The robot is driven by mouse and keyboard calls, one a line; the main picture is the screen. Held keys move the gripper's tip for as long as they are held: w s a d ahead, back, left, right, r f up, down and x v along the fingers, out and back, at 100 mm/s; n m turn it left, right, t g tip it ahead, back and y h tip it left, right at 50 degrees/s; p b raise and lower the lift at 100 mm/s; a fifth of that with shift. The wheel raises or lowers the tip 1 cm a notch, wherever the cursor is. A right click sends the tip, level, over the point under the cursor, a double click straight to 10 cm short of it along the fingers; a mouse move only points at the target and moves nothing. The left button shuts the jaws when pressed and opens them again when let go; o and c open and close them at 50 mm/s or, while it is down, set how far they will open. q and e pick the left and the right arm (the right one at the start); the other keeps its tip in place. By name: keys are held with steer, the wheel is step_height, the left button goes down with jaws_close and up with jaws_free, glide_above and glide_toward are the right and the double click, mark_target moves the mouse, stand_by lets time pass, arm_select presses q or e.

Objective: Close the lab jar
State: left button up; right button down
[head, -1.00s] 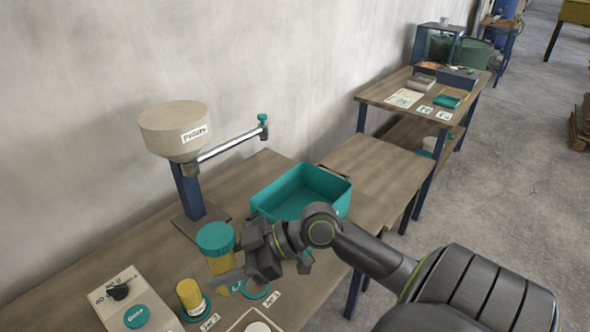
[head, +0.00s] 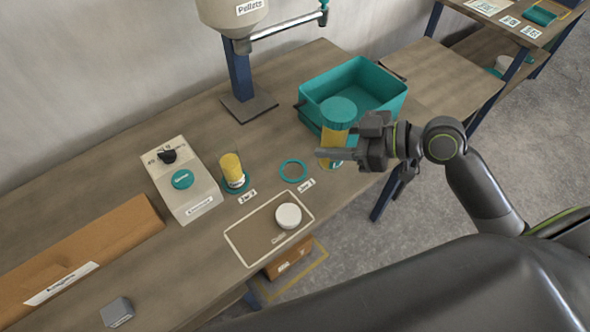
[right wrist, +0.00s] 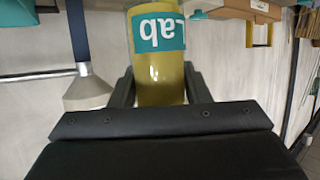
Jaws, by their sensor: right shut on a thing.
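An empty teal ring (head: 293,171) lies on the bench to the jar's left. My left gripper is not in view.
The teal bin (head: 392,98) stands behind the jar. A second yellow jar (head: 232,167) stands in a teal ring. A machine with a teal button (head: 182,179), a pellet hopper (head: 231,12), a white disc (head: 288,215) on a framed mat (head: 246,243) and a long carton (head: 75,255) are around.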

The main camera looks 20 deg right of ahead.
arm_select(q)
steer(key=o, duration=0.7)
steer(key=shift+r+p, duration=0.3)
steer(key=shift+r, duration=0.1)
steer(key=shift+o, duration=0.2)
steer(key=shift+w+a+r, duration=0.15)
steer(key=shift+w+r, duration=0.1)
arm_select(e)
steer(key=w+a+f+m+t+h, duration=0.1)
steer(key=w+a+f, duration=0.1)
steer(key=w, duration=0.3)
steer(key=w+a+f+m+t, duration=0.1)
steer(key=w+a+f, duration=0.1)
steer(key=w, duration=0.3)
steer(key=shift+w+a+f+h, duration=0.2)
steer(key=shift+a+f+h, duration=0.2)
steer(key=shift+f, duration=0.5)
